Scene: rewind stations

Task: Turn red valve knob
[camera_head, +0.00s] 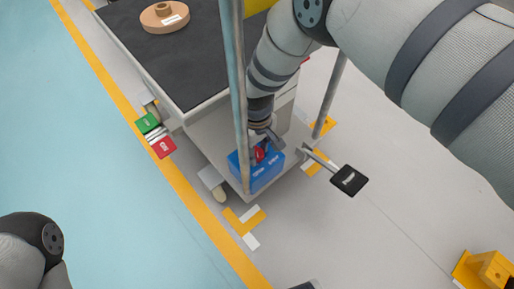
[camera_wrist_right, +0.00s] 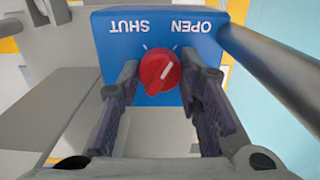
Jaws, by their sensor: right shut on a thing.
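The red valve knob (camera_wrist_right: 160,72) sits on the face of a blue box (camera_wrist_right: 116,48) with upside-down labels SHUT on the left and OPEN on the right. The knob's white line tilts to the upper right, toward the OPEN side. My right gripper (camera_wrist_right: 160,84) has a finger on each side of the knob and is shut on it. In the head view, the right gripper (camera_head: 266,142) reaches down to the red knob (camera_head: 259,154) on the blue box (camera_head: 262,175), partly covering it.
A grey post (camera_head: 236,100) stands close to the left of my right wrist. A black handle tag (camera_head: 349,180) sticks out to the right. Green (camera_head: 146,123) and red (camera_head: 163,147) tags are at the left. A dark-topped table (camera_head: 180,62) is behind.

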